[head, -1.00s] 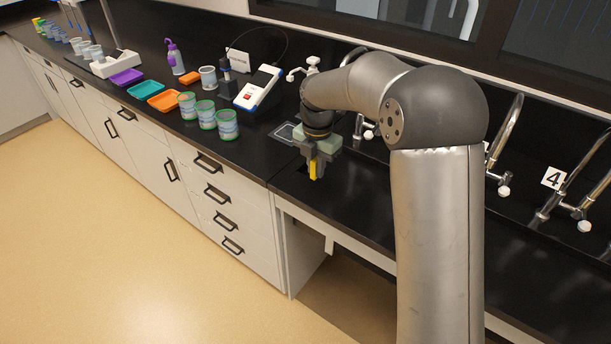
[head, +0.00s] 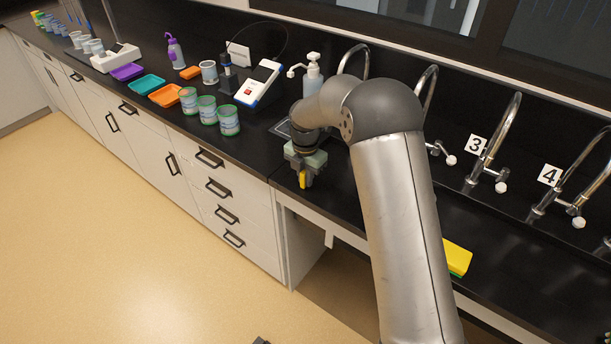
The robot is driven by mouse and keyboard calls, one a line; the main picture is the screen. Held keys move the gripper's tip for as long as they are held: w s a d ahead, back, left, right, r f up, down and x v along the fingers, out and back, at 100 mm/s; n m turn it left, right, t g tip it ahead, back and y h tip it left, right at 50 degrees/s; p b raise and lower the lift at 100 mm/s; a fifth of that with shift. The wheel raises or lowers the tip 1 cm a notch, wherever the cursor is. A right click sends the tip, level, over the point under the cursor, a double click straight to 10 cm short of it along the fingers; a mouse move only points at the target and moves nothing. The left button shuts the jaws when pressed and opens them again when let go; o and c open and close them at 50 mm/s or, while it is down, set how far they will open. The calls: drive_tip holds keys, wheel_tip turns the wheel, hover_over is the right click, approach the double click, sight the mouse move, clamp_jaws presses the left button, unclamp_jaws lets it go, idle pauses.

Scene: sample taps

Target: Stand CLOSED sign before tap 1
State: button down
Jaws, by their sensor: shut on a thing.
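My gripper (head: 303,178) points down over the black counter, left of the taps and close to the front edge. It is shut on a narrow yellow thing (head: 303,180), likely the CLOSED sign seen edge-on; no lettering shows. I cannot tell whether it touches the counter. The leftmost tap (head: 345,56), likely tap 1, rises behind my arm; only its curved spout shows, and its number plate is hidden. Tap 3's plate (head: 476,144) and tap 4's plate (head: 549,175) are readable to the right.
A pump bottle (head: 313,73) stands behind my wrist. A white device (head: 260,83) and several green-rimmed cups (head: 208,110) stand to the left. A yellow-green sponge (head: 458,257) lies right of my arm. Orange (head: 165,96) and teal (head: 147,84) trays lie farther left.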

drive_tip(key=c, duration=1.4)
unclamp_jaws()
drive_tip(key=shift+f, duration=0.15)
wheel_tip(320, 180, up, 12)
drive_tip(key=shift+r+b, duration=0.25)
drive_tip(key=shift+b, duration=0.6)
drive_tip(key=s+d+r+m, duration=0.2)
drive_tip(key=s+d+m, duration=0.3)
drive_tip(key=s+m, duration=0.2)
drive_tip(key=s+d+r+m, duration=0.3)
drive_tip(key=s+d+m, duration=0.3)
drive_tip(key=s, duration=0.2)
drive_tip(key=s+d+f+m, duration=0.2)
drive_tip(key=s+d+m, duration=0.1)
drive_tip(key=s+m, duration=0.5)
drive_tip(key=s+d+f+m, duration=0.2)
drive_tip(key=s+d+m, duration=0.1)
drive_tip(key=s+m, duration=0.5)
drive_tip(key=s, duration=0.3)
drive_tip(key=shift+s+d+f+t, duration=0.35)
drive_tip(key=shift+f+t, duration=0.05)
